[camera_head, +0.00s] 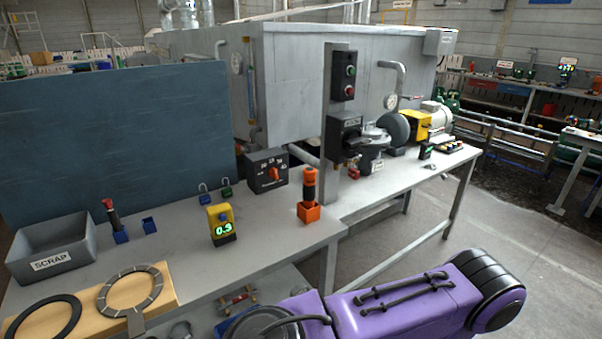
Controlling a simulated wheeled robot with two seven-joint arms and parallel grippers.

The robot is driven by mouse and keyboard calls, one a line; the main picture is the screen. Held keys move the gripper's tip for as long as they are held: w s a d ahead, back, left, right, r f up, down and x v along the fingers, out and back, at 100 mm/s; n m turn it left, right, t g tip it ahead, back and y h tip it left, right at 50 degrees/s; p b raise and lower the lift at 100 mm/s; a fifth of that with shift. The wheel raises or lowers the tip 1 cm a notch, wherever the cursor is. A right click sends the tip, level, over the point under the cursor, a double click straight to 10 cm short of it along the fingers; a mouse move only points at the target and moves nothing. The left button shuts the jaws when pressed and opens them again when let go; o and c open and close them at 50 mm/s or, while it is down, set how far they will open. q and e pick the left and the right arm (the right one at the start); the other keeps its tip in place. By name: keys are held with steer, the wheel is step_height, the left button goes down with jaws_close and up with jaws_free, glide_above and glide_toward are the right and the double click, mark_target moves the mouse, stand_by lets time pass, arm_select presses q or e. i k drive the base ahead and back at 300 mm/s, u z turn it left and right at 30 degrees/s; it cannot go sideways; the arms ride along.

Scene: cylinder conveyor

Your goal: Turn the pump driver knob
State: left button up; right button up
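A dark control box (267,171) stands on the grey bench, left of the upright post. Its front face carries a small orange-red knob (274,173) with white scale marks around it. The exact pointer angle is too small to read. This looks like the pump driver, but I cannot read a name on it. Neither of my grippers shows in the head view. A purple arm link of mine crosses the lower right, apart from the control box.
A yellow meter (222,224) reading about 0.3 and an orange-handled tool in an orange holder (309,212) stand before the box. A grey scrap bin (54,250) is at left. A post (333,130) with buttons rises at right. Bench between meter and holder is clear.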

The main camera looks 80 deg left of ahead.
mark_target(273, 172)
steer(key=i, duration=1.05)
steer(key=u, duration=2.2)
